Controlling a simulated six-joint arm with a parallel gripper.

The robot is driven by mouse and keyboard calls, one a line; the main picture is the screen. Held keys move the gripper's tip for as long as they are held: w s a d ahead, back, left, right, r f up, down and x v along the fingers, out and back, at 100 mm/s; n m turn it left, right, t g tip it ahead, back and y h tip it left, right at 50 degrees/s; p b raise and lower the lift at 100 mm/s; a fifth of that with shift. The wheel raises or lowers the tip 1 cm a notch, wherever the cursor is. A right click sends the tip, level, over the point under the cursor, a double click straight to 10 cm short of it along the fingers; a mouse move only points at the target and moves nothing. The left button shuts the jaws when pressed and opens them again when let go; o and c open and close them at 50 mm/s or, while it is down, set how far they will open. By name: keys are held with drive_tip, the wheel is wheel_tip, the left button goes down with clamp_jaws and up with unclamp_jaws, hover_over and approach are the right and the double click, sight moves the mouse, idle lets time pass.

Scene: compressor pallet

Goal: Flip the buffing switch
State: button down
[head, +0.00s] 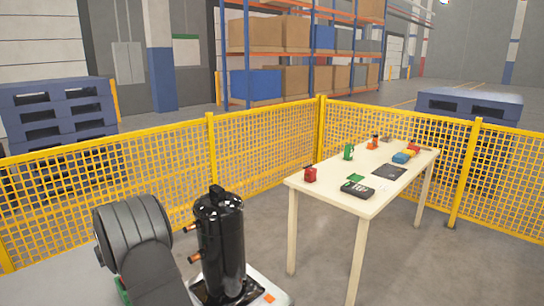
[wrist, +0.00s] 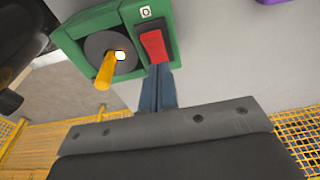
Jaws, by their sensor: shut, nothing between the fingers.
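The buffing switch, a red rocker (wrist: 154,46), sits on a green housing (wrist: 78,27) in the wrist view. A small white label with a dark mark is above the rocker. On the same housing, to the left, is a dark round disc (wrist: 111,55) with a yellow handle (wrist: 105,72). My gripper (wrist: 157,70) is shut and empty. Its fingertips are at the lower end of the rocker; I cannot tell whether they touch it. In the head view the switch is hidden, and only a sliver of green shows beside my arm.
A black compressor (head: 220,245) with copper stubs stands upright on a pale base near the front. A table (head: 330,190) with small tools and parts is to the right. Yellow mesh fencing (head: 265,155) runs behind. A purple object (wrist: 275,2) shows at the wrist view's top edge.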

wheel_tip(320, 180, up, 6)
drive_tip(key=shift+f, duration=0.1)
idle(0.5)
wheel_tip(320, 180, down, 7)
idle(0.7)
drive_tip(key=shift+r, duration=0.2)
drive_tip(key=s+d+r+m+t, duration=0.1)
drive_tip(key=s+r, duration=0.2)
drive_tip(key=r, duration=0.5)
drive_tip(key=s+r+t, duration=0.1)
drive_tip(key=s+r, duration=0.2)
drive_tip(key=r, duration=0.5)
drive_tip(key=shift+s+d+r+m, duration=0.15)
drive_tip(key=shift+d+r+m, duration=0.1)
drive_tip(key=shift+d+m, duration=0.15)
